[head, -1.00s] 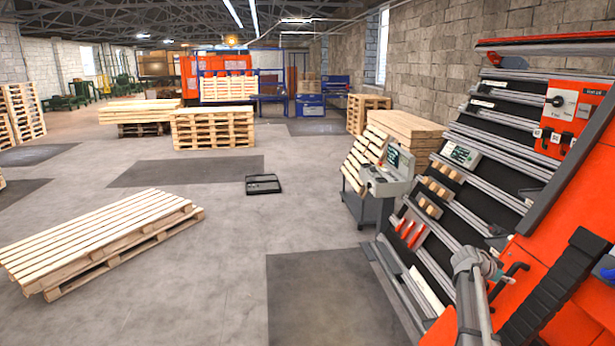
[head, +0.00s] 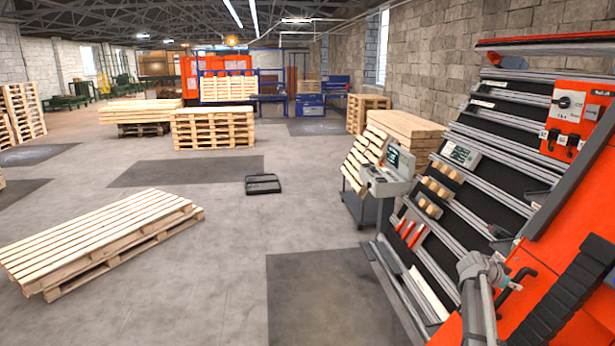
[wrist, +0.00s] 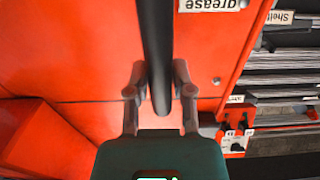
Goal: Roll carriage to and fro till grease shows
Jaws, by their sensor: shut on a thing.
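The orange carriage (head: 530,262) fills the lower right of the head view, in front of the slanted rack. A dark handle bar (wrist: 156,50) stands out from its orange face in the wrist view. My gripper (wrist: 156,85) has one finger on each side of this bar and is shut on it. In the head view my gripper (head: 498,276) is at the carriage's left side, by the dark bent handle. A white label reading "grease" (wrist: 212,4) is on the orange face. No grease can be made out on the rails (head: 468,222).
The slanted rack holds wooden blocks and orange pieces. An orange switch box (head: 580,115) sits high on it. A black cable chain (head: 565,298) runs along the carriage. A grey console (head: 390,180) stands left of the rack.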

